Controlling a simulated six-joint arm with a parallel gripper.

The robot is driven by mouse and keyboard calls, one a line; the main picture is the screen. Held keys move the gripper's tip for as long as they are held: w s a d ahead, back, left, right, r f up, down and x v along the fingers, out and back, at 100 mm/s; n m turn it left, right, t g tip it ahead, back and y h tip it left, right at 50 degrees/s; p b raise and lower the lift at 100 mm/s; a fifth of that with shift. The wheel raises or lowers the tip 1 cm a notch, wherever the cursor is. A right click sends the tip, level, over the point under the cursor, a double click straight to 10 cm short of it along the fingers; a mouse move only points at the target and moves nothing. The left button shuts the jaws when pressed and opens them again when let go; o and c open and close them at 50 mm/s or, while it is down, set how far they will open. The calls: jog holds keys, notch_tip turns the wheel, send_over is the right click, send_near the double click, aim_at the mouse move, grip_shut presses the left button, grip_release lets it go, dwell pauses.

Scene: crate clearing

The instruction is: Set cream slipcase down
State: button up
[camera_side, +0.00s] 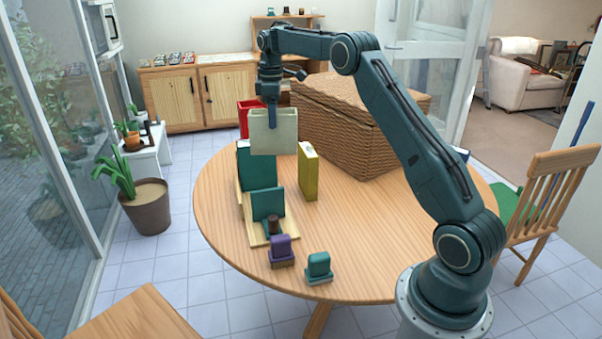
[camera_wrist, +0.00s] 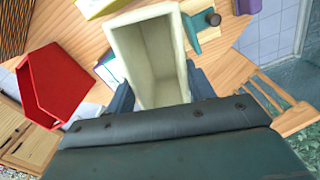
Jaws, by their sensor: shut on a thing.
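The cream slipcase (camera_side: 275,135) hangs upright in my gripper (camera_side: 272,113), above the left part of the round wooden table. In the wrist view the cream slipcase (camera_wrist: 146,60) shows as a hollow box with its open side facing the camera, between the fingers of my gripper (camera_wrist: 160,93). My gripper is shut on the slipcase near its top edge. In the side view the slipcase hides part of what stands behind it. A gap to the tabletop seems to remain, but its size is hard to judge.
A teal case (camera_side: 258,172) stands below the slipcase. Another teal panel (camera_side: 268,204) stands on a wooden base (camera_side: 255,238). A yellow case (camera_side: 308,172) and a red case (camera_side: 243,117) stand nearby. A wicker crate (camera_side: 350,135) is behind. Purple (camera_side: 281,249) and teal (camera_side: 319,266) small objects are in front.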

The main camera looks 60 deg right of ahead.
aim_at(259, 117)
jog(key=a+n, duration=0.1)
jog(key=w+a+n, duration=0.1)
jog(key=a, duration=0.2)
jog(key=shift+w+a+r+n, duration=0.1)
jog(key=shift+w+a+n, duration=0.1)
jog(key=shift+w+n, duration=0.15)
notch_tip(259, 117, down, 16)
dwell(0.3)
jog(key=shift+r, duration=0.1)
jog(key=shift+s+f, duration=0.1)
jog(key=shift+f, duration=2)
jog(key=shift+f, duration=0.15)
jog(key=o, duration=1.1)
jog(key=shift+o, duration=0.2)
